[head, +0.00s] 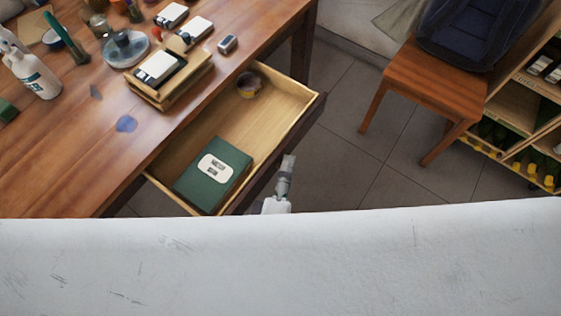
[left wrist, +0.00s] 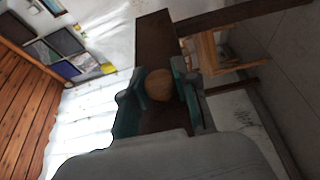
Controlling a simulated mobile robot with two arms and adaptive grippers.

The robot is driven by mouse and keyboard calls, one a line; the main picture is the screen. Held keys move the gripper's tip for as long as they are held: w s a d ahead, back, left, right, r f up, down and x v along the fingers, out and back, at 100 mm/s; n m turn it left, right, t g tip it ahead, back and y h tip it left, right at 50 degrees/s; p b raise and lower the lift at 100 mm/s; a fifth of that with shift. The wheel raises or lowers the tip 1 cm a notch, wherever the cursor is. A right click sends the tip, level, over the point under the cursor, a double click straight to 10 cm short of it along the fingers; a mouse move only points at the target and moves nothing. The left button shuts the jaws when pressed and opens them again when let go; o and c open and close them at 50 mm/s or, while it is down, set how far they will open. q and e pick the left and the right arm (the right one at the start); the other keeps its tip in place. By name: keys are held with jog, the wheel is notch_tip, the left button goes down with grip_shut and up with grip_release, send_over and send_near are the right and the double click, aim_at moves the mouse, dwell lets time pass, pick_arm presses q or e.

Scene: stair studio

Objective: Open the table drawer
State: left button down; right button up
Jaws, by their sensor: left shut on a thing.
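The wooden table (head: 60,160) has its drawer (head: 262,112) pulled out, with the pale inside showing. A green book (head: 205,187) with a white label lies in the drawer near its front left, and a small round item (head: 248,84) lies at the far end. My left gripper (head: 288,164) is at the outer face of the dark drawer front (head: 308,118). In the left wrist view its fingers are shut on a round wooden knob (left wrist: 159,85) on the drawer front (left wrist: 154,40). My right gripper is not in view.
A white scuffed surface (head: 280,265) fills the lower head view and hides most of my arm. A wooden chair (head: 440,80) with a dark backpack (head: 470,30) and a shelf with bottles (head: 540,165) stand at the right. Tiled floor (head: 345,165) between is clear.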

pick_arm(q)
jog(key=c, duration=0.9)
grip_release()
jog(key=shift+s, duration=0.15)
jog(key=v, duration=1.1)
jog(key=shift+s+a, duration=0.2)
jog(key=shift+s, duration=0.15)
